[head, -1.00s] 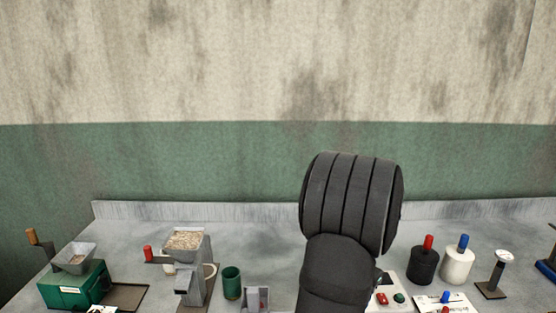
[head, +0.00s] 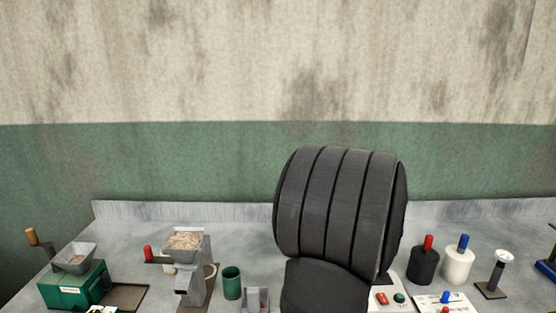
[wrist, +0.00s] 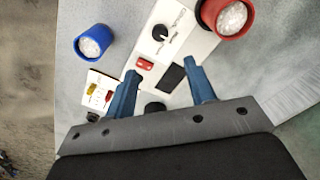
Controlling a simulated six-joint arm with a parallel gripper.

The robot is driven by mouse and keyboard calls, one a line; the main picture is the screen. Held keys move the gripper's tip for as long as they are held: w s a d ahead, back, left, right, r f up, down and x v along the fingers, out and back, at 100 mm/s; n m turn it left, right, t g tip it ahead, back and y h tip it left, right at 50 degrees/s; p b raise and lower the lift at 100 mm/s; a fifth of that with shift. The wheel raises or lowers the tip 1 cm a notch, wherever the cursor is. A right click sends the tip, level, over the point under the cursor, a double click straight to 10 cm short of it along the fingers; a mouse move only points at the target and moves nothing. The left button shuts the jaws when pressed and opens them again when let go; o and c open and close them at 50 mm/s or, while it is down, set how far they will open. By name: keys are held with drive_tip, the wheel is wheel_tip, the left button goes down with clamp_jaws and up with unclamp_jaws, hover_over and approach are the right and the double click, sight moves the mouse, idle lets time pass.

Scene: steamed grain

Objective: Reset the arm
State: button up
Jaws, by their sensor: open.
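My gripper (wrist: 163,80) shows in the wrist view as two blue fingers spread apart. It is open and nothing is gripped between the fingertips. The fingers hang over a white control panel (wrist: 178,48) with a black knob, a red button and a dark rectangle. A black round part shows low between the fingers; I cannot tell what it belongs to. In the head view my dark arm fills the centre right of the table, and my gripper cannot be seen there.
A blue-rimmed round thing (wrist: 95,42) and a red-rimmed one (wrist: 234,18) flank the panel. On the grey table (head: 125,232) stand a green machine (head: 75,285), a grey grain hopper (head: 187,241), a green cup (head: 232,283), black (head: 423,268) and white (head: 457,267) pots, and a small stand (head: 495,280).

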wheel_tip(320, 180, down, 14)
drive_tip(key=shift+r, duration=0.1)
drive_tip(key=n, duration=0.8)
drive_tip(key=shift+n, duration=0.4)
wheel_tip(320, 180, up, 9)
idle(0.5)
